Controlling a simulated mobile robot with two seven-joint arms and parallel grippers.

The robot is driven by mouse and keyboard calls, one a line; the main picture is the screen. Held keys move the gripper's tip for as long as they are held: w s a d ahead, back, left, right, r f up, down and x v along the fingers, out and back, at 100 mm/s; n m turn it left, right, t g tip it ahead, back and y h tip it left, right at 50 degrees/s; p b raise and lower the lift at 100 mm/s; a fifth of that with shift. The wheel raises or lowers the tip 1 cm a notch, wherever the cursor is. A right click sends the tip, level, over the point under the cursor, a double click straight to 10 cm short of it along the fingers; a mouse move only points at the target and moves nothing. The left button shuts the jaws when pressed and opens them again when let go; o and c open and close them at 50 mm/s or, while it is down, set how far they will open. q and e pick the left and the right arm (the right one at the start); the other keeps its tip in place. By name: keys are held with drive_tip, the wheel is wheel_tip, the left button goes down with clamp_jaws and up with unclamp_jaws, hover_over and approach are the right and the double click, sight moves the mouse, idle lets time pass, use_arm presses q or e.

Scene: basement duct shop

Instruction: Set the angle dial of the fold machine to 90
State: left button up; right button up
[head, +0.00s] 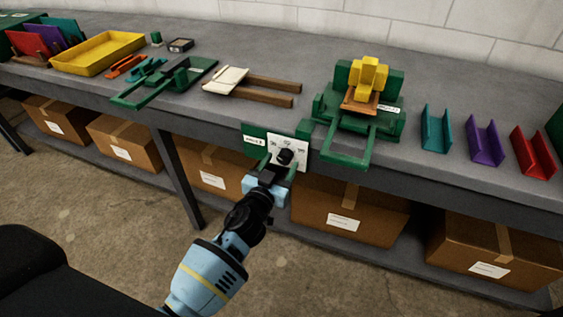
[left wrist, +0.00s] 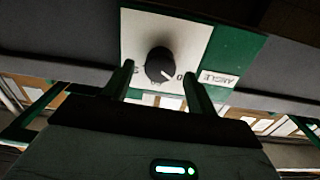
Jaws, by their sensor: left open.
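The angle dial (head: 285,157) is a round black knob on a white plate (head: 274,147) with a green backing, on the bench's front edge. The fold machine (head: 330,108), green with yellow blocks on top, stands on the bench just right of it. My left gripper (head: 277,173) is open in front of the dial. In the left wrist view, its two fingers (left wrist: 158,72) stand on either side of the knob (left wrist: 158,60), with gaps showing; contact is not clear. A white pointer mark shows on the knob's lower right there. The scale numbers are too small or covered to read surely.
The grey bench (head: 300,62) holds a yellow tray (head: 85,62), a green tool (head: 165,85), a wooden-handled piece (head: 270,92) and teal (head: 436,135), purple (head: 487,147) and red (head: 533,158) channels. Cardboard boxes (head: 350,210) fill the shelf below. The floor in front is clear.

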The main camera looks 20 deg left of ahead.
use_arm(q)
drive_tip(key=shift+w, duration=0.7)
drive_tip(key=shift+c, duration=0.3)
drive_tip(key=c, duration=0.9)
